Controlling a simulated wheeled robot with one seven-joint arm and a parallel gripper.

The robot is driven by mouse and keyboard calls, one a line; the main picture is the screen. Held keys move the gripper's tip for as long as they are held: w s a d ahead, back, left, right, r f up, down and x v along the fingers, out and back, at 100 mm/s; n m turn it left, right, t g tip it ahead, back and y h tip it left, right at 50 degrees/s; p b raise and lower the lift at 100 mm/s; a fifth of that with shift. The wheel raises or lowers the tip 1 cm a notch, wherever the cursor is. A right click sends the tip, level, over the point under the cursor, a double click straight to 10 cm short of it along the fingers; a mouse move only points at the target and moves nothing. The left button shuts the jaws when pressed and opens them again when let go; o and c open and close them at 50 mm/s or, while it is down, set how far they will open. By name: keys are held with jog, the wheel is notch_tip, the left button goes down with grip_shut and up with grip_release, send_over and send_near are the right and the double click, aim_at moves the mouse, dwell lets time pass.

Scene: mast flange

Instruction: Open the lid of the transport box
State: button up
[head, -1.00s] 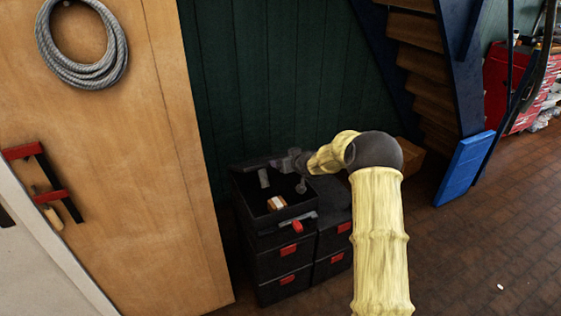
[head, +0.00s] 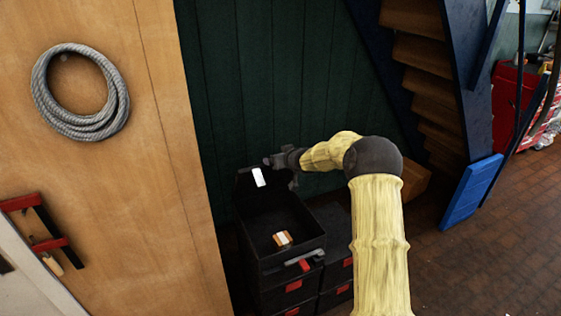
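The transport box (head: 262,228) is black and sits on top of a stack of black boxes, by the dark green wall. Its lid (head: 246,186) is open and stands raised at the back, with a white label (head: 259,177) on its inner face. A small brown package with a white label (head: 283,238) lies inside. A red latch (head: 304,265) shows at the box's front. My gripper (head: 280,162) is at the upper right edge of the lid. It is small and dark against it, so I cannot tell whether its fingers grip the lid.
More black boxes (head: 336,274) with red latches stand to the right of and below the box. A wooden panel with a coiled rope (head: 82,92) is close on the left. Wooden stairs (head: 428,80) and a blue panel (head: 470,196) stand to the right. Brick floor (head: 440,250) is free at right.

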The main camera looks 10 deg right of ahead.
jog(key=shift+w+d+r, duration=0.1)
jog(key=shift+w+r, duration=0.3)
jog(key=shift+w+a, duration=0.1)
jog(key=shift+a, duration=0.1)
jog(key=shift+d, duration=0.15)
jog(key=o, duration=1.3)
jog(key=shift+d, duration=0.15)
jog(key=shift+s+a+f, duration=0.1)
jog(key=shift+s+a, duration=0.1)
jog(key=shift+a, duration=0.15)
jog(key=shift+s+d, duration=0.15)
jog(key=b+v, duration=0.1)
jog(key=v, duration=1.6)
jog(key=shift+b, duration=0.35)
